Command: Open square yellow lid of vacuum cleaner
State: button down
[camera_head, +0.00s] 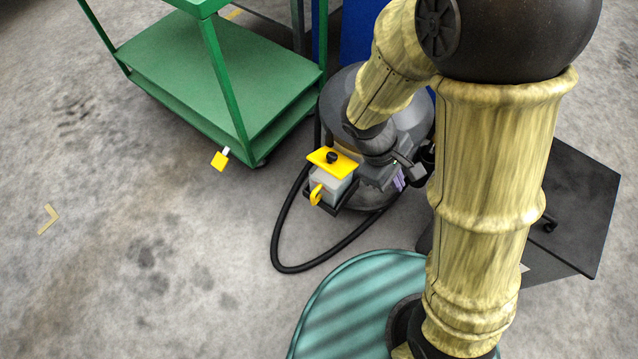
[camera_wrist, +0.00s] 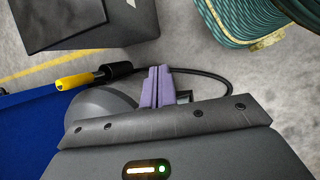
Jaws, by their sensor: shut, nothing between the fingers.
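The square yellow lid (camera_head: 328,157) with a black knob sits over a small pale box on the front of the grey vacuum cleaner (camera_head: 412,115). It looks slightly tilted in the head view; I cannot tell whether it is ajar. A yellow catch (camera_head: 317,195) shows on the front of the box. My gripper (camera_head: 399,182) is to the right of the lid, close to the vacuum's body and apart from the lid. In the wrist view its purple fingers (camera_wrist: 158,84) are together and empty. The lid cannot be made out there. My arm hides part of the vacuum.
A black hose (camera_head: 276,240) loops on the floor before the vacuum. A green cart (camera_head: 185,75) stands left behind it. A dark box (camera_head: 580,205) stands at right. The wrist view shows a yellow-and-black handle (camera_wrist: 80,81) and a blue surface (camera_wrist: 35,125).

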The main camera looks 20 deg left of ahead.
jog(key=w+a+f+n+t+h+b, duration=0.1)
jog(key=a+f+n+t+h+b, duration=0.2)
jog(key=a+f+n+t+b, duration=0.5)
jog(key=n+t+y+b, duration=0.3)
jog(key=n+t+b, duration=0.3)
jog(key=n, duration=0.4)
send_near(335, 157)
jog(key=s+a+f, duration=0.4)
jog(key=shift+d+r, duration=0.1)
jog(key=shift+r, duration=0.05)
jog(key=b+x, duration=0.6)
jog(key=x, duration=0.4)
jog(key=shift+d+f+g, duration=0.2)
jog(key=shift+g, duration=0.1)
jog(key=shift+s+r+p, duration=0.1)
jog(key=shift+r+p, duration=0.1)
jog(key=shift+p, duration=0.2)
jog(key=shift+r+p, duration=0.15)
jog(key=shift+p, duration=0.35)
